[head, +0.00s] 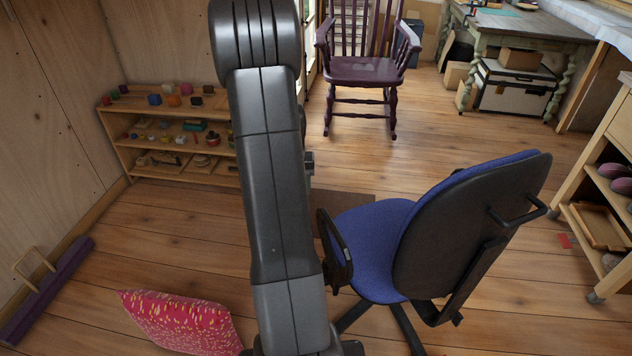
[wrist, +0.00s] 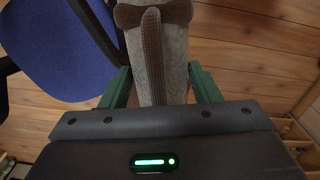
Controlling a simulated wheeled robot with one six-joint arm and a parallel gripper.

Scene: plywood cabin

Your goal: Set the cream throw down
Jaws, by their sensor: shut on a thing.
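The cream throw (wrist: 177,62) shows in the wrist view as a rolled, greyish-cream bundle with a brown strap (wrist: 152,50) along it and a brown band across its far end. My gripper (wrist: 160,88) has its green fingers shut on both sides of the bundle. The bundle is held over or near the wooden floor, beside the blue seat; its height is hard to tell. In the head view my arm is in front, and neither the throw nor my gripper can be made out.
A blue office chair (head: 372,238) stands right of my arm and shows in the wrist view (wrist: 62,45). A pink patterned cushion (head: 180,322) lies at lower left. A low shelf (head: 117,138) and a purple rocking chair (head: 365,72) stand farther back. Clear floor (head: 450,125) lies between.

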